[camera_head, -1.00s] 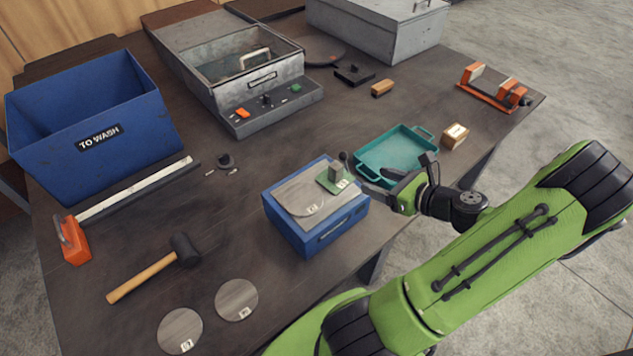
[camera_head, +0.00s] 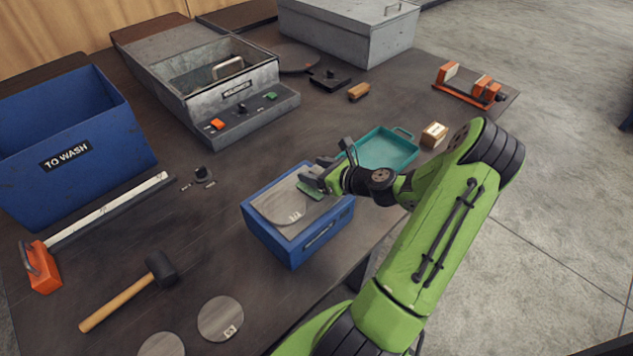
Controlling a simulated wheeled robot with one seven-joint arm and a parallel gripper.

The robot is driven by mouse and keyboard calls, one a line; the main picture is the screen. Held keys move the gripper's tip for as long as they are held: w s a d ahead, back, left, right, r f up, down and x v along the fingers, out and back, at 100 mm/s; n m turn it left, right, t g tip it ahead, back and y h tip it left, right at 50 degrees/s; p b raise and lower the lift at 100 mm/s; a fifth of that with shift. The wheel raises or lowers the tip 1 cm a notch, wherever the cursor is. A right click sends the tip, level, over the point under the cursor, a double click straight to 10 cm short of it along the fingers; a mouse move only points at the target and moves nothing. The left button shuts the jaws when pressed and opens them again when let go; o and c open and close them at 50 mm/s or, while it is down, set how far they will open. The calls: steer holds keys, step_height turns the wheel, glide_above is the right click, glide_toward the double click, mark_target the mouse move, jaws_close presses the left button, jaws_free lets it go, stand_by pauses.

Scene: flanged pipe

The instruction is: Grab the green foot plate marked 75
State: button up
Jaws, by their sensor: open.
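The green foot plate (camera_head: 308,193) lies on top of the blue box (camera_head: 279,236), next to a round grey disc (camera_head: 277,207). Only part of the plate shows; my gripper hides its upper block and its label from here. My gripper (camera_head: 314,181) is open, with its fingers over and around the upper part of the plate. I cannot tell whether the fingers touch it.
A teal tray (camera_head: 412,150) is behind my gripper, with a small wooden block (camera_head: 434,134) beside it. A mallet (camera_head: 128,293) and a grey disc (camera_head: 221,318) lie at the front left. A blue TO WASH bin (camera_head: 123,160) and a metal box with switches (camera_head: 200,88) stand farther back.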

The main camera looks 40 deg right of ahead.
steer(key=shift+r, duration=0.1)
jaws_close()
